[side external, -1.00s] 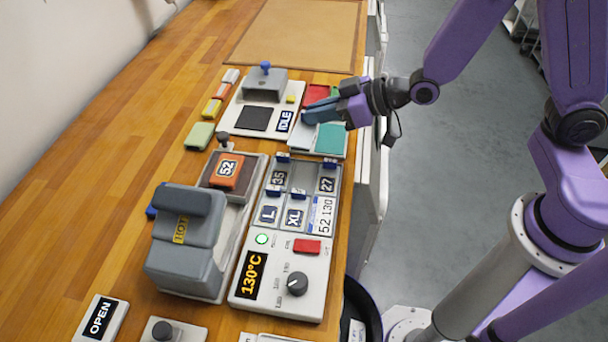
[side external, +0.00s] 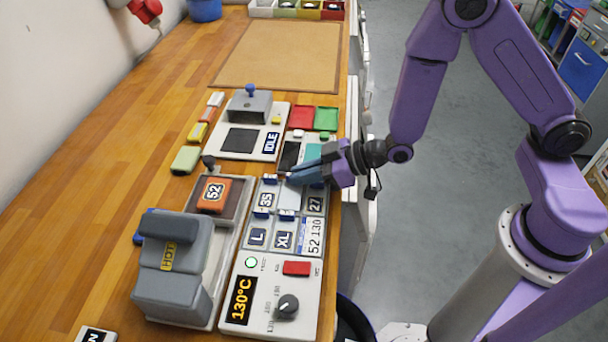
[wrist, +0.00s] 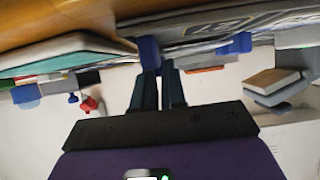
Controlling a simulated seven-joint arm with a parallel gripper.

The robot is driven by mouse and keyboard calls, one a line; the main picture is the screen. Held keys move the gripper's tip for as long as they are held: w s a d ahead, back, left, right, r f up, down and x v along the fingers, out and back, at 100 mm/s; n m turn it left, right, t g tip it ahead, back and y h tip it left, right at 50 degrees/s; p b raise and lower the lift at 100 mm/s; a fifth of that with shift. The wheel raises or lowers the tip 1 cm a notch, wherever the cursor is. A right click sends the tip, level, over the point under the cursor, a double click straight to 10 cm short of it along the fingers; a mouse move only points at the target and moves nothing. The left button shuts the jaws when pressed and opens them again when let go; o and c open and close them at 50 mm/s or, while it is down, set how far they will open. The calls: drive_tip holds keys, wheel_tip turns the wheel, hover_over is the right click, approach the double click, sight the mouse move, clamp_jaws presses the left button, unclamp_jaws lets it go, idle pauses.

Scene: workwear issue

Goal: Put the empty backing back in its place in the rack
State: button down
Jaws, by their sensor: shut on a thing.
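My gripper (side external: 290,178) is over the far edge of the rack (side external: 327,212), its fingers shut on the blue tab (wrist: 149,52) of the backing. The backing (side external: 288,198) shows as a pale, blank plate at the top middle slot of the rack, between the 35 card (side external: 266,199) and the 27 card (side external: 315,204). I cannot tell whether it rests in the slot or is held just above it. The fingers hide its far end. The L card (side external: 256,237) and XL card (side external: 283,240) sit in the nearer row.
The cork-coloured mat (side external: 280,55) is clear.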

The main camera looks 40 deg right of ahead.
drive_tip(key=shift+f, duration=0.35)
drive_tip(key=shift+f, duration=0.15)
drive_tip(key=c, duration=1.2)
unclamp_jaws()
drive_tip(key=shift+s+d+r, duration=0.1)
drive_tip(key=shift+d+r, duration=0.05)
drive_tip(key=shift+r, duration=0.1)
drive_tip(key=v, duration=0.7)
drive_tip(key=shift+s, duration=0.1)
